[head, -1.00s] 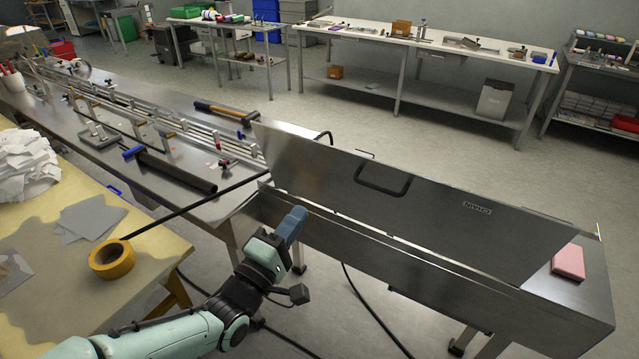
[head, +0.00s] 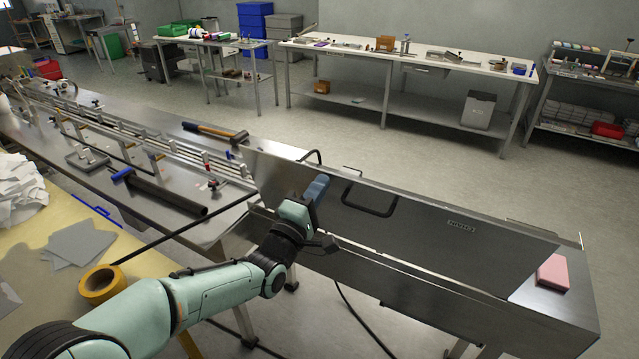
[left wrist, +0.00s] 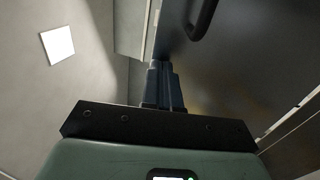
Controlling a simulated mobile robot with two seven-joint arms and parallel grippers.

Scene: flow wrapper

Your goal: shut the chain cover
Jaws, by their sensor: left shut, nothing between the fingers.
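The chain cover (head: 430,228) is a long grey metal panel with a black handle (head: 371,200) and a CHAIN label. It stands raised and tilted along the flow wrapper's body (head: 380,268). My left gripper (head: 319,187) is shut and empty, in front of the cover's left part, left of the handle. In the left wrist view the shut fingertips (left wrist: 161,66) point toward the cover's face (left wrist: 240,65), with the handle (left wrist: 203,18) above and to the right. I cannot tell whether the fingers touch the cover. My right gripper is not in view.
A pink block (head: 553,272) lies on the machine's right end. A hammer (head: 215,132) and a dark roller (head: 165,190) lie on the conveyor bench to the left. A yellow tape roll (head: 102,284) sits on the near table. Open floor lies behind the machine.

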